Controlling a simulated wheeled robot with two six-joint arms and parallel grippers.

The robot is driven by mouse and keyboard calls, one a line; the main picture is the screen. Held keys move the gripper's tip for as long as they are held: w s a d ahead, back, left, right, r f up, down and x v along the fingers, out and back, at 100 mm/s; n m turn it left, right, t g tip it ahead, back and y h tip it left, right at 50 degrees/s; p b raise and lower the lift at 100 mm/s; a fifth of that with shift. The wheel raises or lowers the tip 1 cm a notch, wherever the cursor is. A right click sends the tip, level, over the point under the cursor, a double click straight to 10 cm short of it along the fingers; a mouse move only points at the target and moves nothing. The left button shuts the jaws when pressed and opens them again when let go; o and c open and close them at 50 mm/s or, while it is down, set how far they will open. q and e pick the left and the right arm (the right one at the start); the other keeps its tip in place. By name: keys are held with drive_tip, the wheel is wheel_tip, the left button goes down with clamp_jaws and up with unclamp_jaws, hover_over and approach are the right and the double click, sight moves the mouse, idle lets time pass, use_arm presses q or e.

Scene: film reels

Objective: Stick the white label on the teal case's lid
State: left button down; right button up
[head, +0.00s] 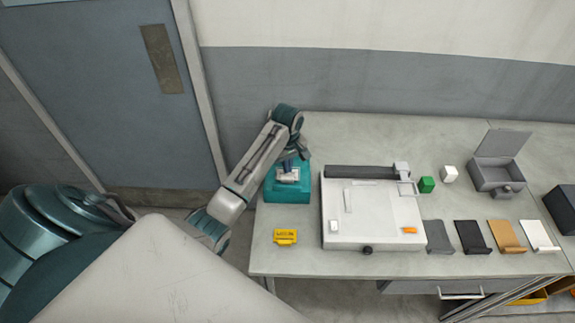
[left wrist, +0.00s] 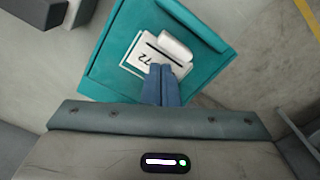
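The teal case (head: 287,194) sits on the grey table's left part. Its lid also fills the upper middle of the left wrist view (left wrist: 108,68). The white label (head: 287,175) is at the middle of the lid; in the left wrist view the label (left wrist: 138,58) shows dark figures, a black line and a raised white roll. My left gripper (head: 288,163) points down over it. Its blue fingers (left wrist: 161,70) are together and overlap the label's near part; nothing shows between them. I cannot tell whether the tips touch it. My right gripper is out of view.
A yellow label-like piece (head: 285,237) lies in front of the case. A white flat machine (head: 370,232) stands close to its right.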

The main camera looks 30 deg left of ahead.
use_arm(q)
drive_tip(key=shift+f, duration=0.35)
idle(0.3)
drive_tip(key=shift+f, duration=0.45)
idle(0.4)
idle(0.3)
drive_tip(key=shift+r+p, duration=0.35)
drive_tip(key=shift+r, duration=2.65)
drive_tip(key=shift+s+f, duration=0.1)
